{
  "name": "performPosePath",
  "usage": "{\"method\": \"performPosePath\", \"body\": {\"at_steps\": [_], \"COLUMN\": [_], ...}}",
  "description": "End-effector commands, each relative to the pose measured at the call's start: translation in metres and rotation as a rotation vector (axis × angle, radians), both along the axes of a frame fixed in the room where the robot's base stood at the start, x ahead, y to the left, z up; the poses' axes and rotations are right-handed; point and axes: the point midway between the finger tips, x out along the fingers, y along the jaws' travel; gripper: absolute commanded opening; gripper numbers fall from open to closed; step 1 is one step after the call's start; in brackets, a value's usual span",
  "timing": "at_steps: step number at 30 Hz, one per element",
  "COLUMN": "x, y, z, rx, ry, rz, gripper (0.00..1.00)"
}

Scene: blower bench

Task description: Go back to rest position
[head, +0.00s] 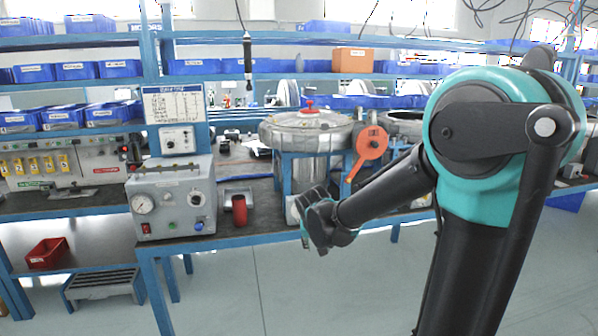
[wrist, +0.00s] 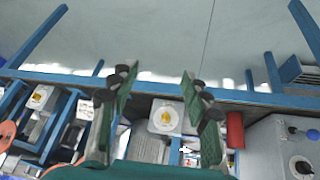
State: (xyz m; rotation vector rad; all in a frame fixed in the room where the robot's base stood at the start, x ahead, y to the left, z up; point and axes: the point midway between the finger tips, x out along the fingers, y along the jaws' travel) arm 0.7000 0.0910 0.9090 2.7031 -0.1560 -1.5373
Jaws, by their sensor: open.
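My arm reaches left from the right side of the head view, and my gripper (head: 308,238) hangs in front of the blue-framed bench. In the wrist view, my gripper (wrist: 158,82) shows two green fingers with dark pads, spread apart. Nothing is between them, so it is open and empty. The head view shows the fingers small and partly hidden by the wrist.
A grey control box (head: 172,200) with a gauge stands on the bench left of my gripper, beside a red cylinder (head: 239,210). A large round metal vessel (head: 306,133) and an orange disc-shaped tool (head: 371,142) are behind. Open floor (head: 310,290) lies in front.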

Motion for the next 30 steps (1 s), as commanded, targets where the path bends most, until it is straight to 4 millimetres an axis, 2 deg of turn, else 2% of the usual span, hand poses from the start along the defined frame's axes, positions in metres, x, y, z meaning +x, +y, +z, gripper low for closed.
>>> {"method": "performPosePath", "body": {"at_steps": [1, 6, 9, 12, 15, 18, 21, 30], "x": [-0.020, -0.089, -0.130, -0.165, -0.190, -0.205, -0.210, -0.211], "y": [-0.025, -0.084, -0.107, -0.121, -0.128, -0.131, -0.132, -0.131], "z": [-0.006, -0.029, -0.044, -0.059, -0.070, -0.077, -0.080, -0.080], "rx": [0.003, 0.022, 0.039, 0.058, 0.071, 0.080, 0.084, 0.084], "ry": [0.022, 0.092, 0.124, 0.145, 0.157, 0.164, 0.166, 0.167], "rz": [-0.008, 0.007, 0.021, 0.036, 0.049, 0.060, 0.064, 0.066], "gripper": [0.48, 0.48, 0.48, 0.48, 0.48, 0.48, 0.48, 0.48]}}
